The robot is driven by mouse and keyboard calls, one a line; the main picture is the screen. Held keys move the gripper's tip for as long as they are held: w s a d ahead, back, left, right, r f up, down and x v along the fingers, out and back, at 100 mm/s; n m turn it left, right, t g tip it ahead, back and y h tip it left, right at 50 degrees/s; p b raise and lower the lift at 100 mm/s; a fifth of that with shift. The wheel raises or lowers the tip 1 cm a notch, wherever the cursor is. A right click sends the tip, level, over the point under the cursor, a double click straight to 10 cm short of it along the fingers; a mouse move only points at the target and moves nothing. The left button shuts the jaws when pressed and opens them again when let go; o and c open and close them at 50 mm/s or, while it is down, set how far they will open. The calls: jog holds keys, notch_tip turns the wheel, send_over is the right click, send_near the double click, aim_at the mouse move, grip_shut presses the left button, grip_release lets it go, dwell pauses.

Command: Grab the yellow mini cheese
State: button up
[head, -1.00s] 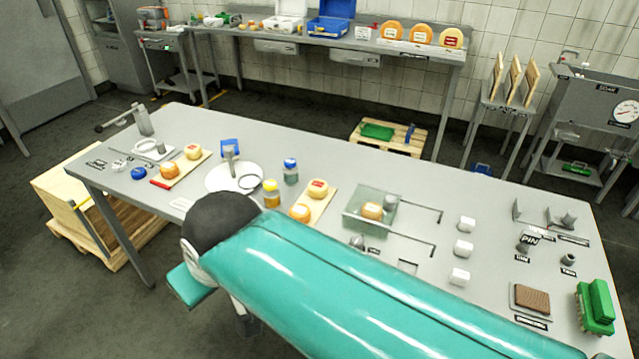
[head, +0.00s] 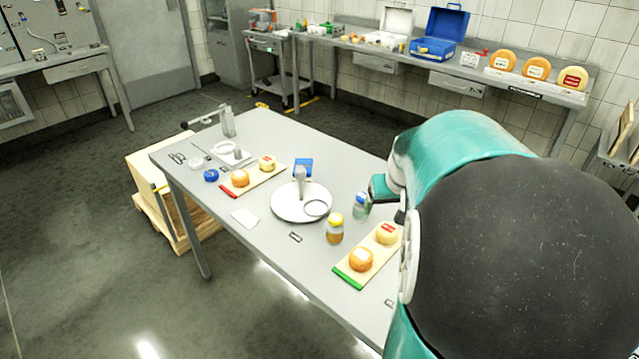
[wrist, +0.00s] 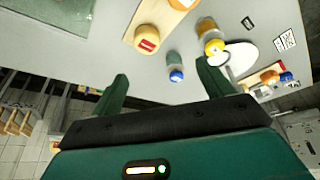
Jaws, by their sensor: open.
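A yellow mini cheese with a red label (head: 386,233) sits on a green-ended board (head: 349,276), beside an orange mini cheese with a white label (head: 361,259). Another yellow mini cheese (head: 267,162) and an orange one (head: 240,178) sit on a red-ended board (head: 228,189) farther left. My gripper (wrist: 163,72) is open and empty in the wrist view. The red-labelled yellow cheese (wrist: 152,39) lies beyond its fingertips, apart from them.
A blue-capped jar (wrist: 175,70) appears between the fingers in the wrist view, near the cheese. A yellow-capped jar (head: 335,230) stands beside the green-ended board. A round white plate with a post (head: 285,207) is farther left. Large cheese wheels (head: 536,68) stand on the back bench.

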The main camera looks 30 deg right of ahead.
aim_at(389, 229)
jog(key=shift+m, duration=0.3)
jog(key=d+x, duration=0.1)
jog(key=x, duration=0.9)
jog(key=s+d+x, duration=0.1)
jog(key=x, duration=0.4)
jog(key=shift+s+d+f, duration=0.1)
jog(key=shift+d, duration=0.25)
jog(key=c, duration=1.1)
